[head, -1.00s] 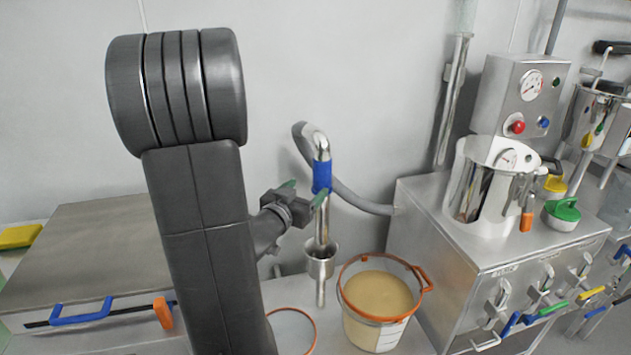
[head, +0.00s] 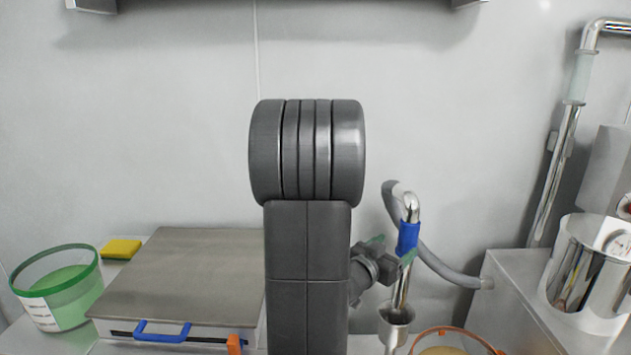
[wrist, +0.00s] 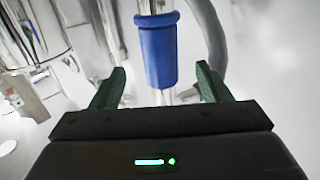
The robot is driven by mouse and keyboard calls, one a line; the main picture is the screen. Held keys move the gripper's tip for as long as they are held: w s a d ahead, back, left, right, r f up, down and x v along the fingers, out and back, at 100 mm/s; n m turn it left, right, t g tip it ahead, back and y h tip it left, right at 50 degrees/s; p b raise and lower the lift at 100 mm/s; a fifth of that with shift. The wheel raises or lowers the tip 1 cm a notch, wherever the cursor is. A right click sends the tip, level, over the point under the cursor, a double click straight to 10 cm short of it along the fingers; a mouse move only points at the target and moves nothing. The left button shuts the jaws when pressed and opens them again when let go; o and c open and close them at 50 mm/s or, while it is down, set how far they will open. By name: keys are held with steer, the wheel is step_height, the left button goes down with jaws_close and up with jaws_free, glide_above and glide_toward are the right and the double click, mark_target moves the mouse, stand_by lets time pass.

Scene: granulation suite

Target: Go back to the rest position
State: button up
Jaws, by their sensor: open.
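My gripper (head: 396,252) is beside the upright metal suction lance, at its blue sleeve (head: 408,237). In the wrist view, my gripper (wrist: 162,88) has its two green fingers apart, with the blue sleeve (wrist: 160,50) between and just beyond them. The fingers do not appear to press on it. The lance's bent top joins a grey hose (head: 440,268). Its lower end has a metal cup (head: 396,325). My arm stands upright in the middle of the head view and hides part of the bench.
An orange-rimmed bucket (head: 445,331) is at the bottom edge, right of the lance. A steel machine (head: 510,300) stands at the right. A flat metal-lidded box (head: 190,270), a green-rimmed tub (head: 62,318) and a yellow sponge (head: 122,249) are at the left.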

mark_target(413, 226)
steer(key=x, duration=0.9)
steer(key=shift+w+d+r+p, duration=0.2)
steer(key=shift+d+r+p, duration=0.05)
steer(key=shift+p, duration=0.15)
steer(key=shift+r+p, duration=0.65)
steer(key=shift+r, duration=0.1)
steer(key=shift+s+a, duration=0.1)
steer(key=shift+a, duration=0.05)
